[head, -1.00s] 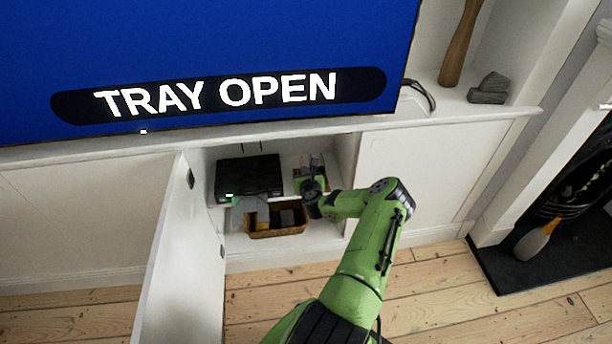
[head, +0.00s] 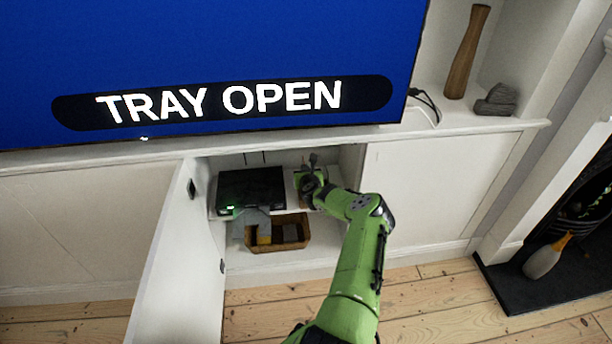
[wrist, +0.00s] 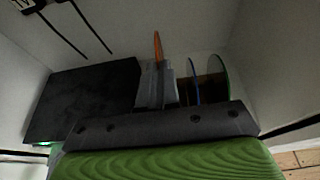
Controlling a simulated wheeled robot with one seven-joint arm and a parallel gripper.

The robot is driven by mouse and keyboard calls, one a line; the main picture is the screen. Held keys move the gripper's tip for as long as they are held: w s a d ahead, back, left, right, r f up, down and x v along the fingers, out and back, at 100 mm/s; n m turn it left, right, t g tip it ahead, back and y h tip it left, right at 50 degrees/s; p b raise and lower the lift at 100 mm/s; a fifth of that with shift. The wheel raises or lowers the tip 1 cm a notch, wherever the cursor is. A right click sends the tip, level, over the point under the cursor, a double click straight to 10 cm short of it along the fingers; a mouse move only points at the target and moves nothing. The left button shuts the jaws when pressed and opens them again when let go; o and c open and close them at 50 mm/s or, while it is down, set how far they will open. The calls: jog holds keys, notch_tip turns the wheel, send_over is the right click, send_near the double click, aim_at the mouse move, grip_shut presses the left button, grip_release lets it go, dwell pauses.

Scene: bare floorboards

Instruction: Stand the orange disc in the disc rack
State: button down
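The orange disc (wrist: 158,48) shows nearly edge-on in the wrist view, upright, its upper part above my gripper's grey fingers (wrist: 160,84). The fingers appear shut on its lower part. The disc rack (wrist: 183,91) is brown and mostly hidden behind the gripper. A blue disc (wrist: 193,82) and a green-edged disc (wrist: 221,75) stand upright just right of the orange disc. Whether the orange disc's lower edge is in a slot is hidden. In the head view my gripper (head: 313,162) is inside the cabinet, over the rack's place, right of the player.
The black disc player (head: 250,190) has its tray (head: 251,222) out, with a green light lit. A brown basket (head: 290,238) sits on the shelf below. The open white door (head: 172,255) is at left. The television (head: 240,60) above reads TRAY OPEN.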

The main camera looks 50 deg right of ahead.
jog(key=shift+f+b, duration=2.05)
jog(key=shift+f, duration=0.9)
jog(key=c, duration=1.3)
grip_release()
jog(key=shift+s+p, duration=0.1)
jog(key=shift+p, duration=0.2)
jog(key=p+v, duration=0.5)
jog(key=v, duration=1)
jog(key=shift+s+a, duration=0.2)
jog(key=shift+s, duration=0.1)
jog(key=shift+r, duration=0.1)
